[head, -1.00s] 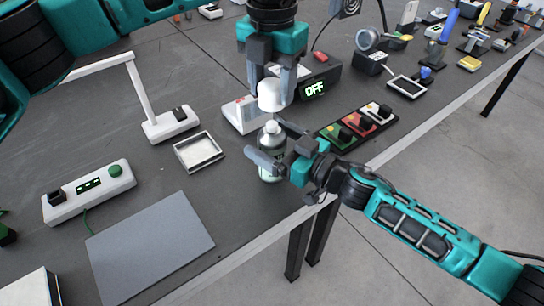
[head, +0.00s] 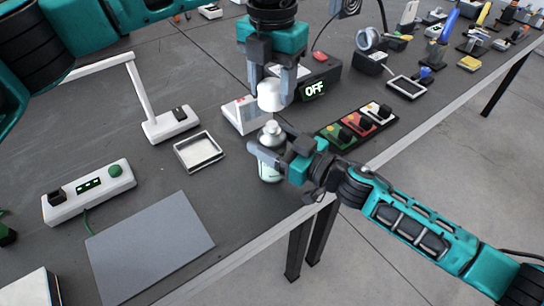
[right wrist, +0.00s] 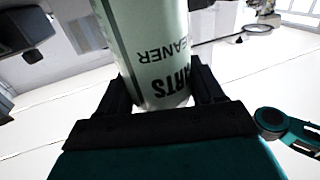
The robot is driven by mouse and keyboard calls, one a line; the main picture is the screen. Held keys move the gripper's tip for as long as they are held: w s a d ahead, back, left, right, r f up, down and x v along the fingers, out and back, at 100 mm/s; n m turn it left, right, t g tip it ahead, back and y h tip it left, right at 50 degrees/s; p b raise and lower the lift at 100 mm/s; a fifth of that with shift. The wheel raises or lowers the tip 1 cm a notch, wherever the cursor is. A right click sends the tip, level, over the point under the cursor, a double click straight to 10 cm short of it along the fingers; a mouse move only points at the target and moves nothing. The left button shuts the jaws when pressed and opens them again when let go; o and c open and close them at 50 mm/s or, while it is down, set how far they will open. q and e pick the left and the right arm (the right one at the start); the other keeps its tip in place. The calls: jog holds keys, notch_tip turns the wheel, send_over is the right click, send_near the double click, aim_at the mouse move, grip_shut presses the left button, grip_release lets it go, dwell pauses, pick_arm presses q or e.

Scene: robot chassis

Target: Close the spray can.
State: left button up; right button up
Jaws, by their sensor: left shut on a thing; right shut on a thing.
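The spray can (head: 268,172) stands upright near the table's front edge, with its rounded metal top (head: 273,132) bare. My right gripper (head: 268,157) is shut on the can's body from the right. In the right wrist view the pale green can (right wrist: 155,45), lettered "PARTS CLEANER", sits between both fingers (right wrist: 165,88). The white cap (head: 271,95) is in my left gripper (head: 273,84), which points down and is shut on it. The cap is just above the can's top, apart from it by a small gap. The can's lower front is partly hidden by my right gripper.
A black box reading "OFF" (head: 318,80) and a white device (head: 243,114) stand close behind the can. A strip of coloured switches (head: 358,126) lies to the right. A small tray (head: 199,152) and grey mat (head: 150,248) lie left.

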aim_at(272, 123)
jog(key=c, duration=0.3)
pick_arm(q)
jog(key=shift+f, duration=2.5)
pick_arm(e)
jog(key=shift+c, duration=0.2)
pick_arm(q)
jog(key=shift+f, duration=0.1)
jog(key=shift+f, duration=0.8)
jog(key=shift+f, duration=0.65)
jog(key=o, duration=1.1)
jog(key=shift+c, duration=0.2)
